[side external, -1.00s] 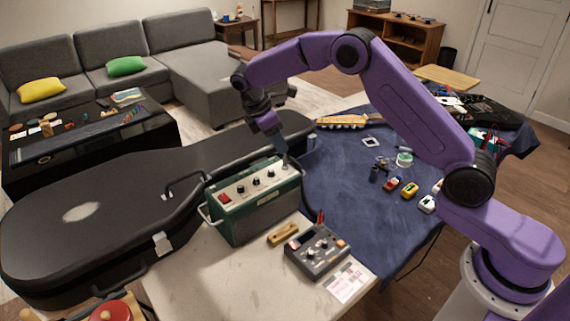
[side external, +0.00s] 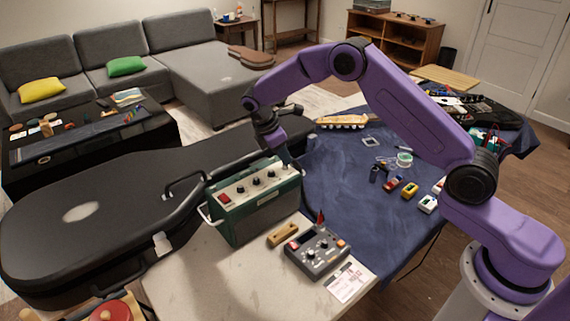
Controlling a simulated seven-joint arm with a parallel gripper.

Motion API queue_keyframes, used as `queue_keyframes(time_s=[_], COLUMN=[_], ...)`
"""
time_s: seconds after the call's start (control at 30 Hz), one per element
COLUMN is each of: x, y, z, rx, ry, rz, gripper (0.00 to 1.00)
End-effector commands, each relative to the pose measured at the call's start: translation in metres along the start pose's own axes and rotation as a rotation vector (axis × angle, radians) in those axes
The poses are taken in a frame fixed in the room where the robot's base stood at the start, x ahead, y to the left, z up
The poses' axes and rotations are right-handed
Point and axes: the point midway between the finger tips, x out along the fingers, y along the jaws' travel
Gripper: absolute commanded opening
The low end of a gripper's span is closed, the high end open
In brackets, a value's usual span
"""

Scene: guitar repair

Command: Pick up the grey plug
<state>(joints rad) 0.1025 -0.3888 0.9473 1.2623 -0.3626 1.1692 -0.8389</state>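I cannot make out a grey plug for certain in the side external view. My gripper (side external: 281,150) points down just behind the green amplifier box, by the near edge of the black guitar case and the blue cloth. Its fingertips are small and partly hidden by the box, so I cannot tell whether they are open or shut, or whether anything is between them.
The green amplifier (side external: 255,203) stands close in front of my gripper. The black guitar case (side external: 120,205) lies to the left. A grey pedal (side external: 317,252) sits in front. Several small items, including a yellow one (side external: 410,190), lie on the blue cloth (side external: 340,215).

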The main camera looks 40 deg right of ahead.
Motion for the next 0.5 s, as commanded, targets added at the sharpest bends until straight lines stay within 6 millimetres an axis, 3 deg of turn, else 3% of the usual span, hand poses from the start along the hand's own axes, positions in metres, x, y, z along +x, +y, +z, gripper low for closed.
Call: queue_keyframes(time_s=[0.5], x=[-0.0074], y=[0.0005], z=[0.0027], rx=[0.001], ry=[0.001], rz=[0.001], gripper=[0.0])
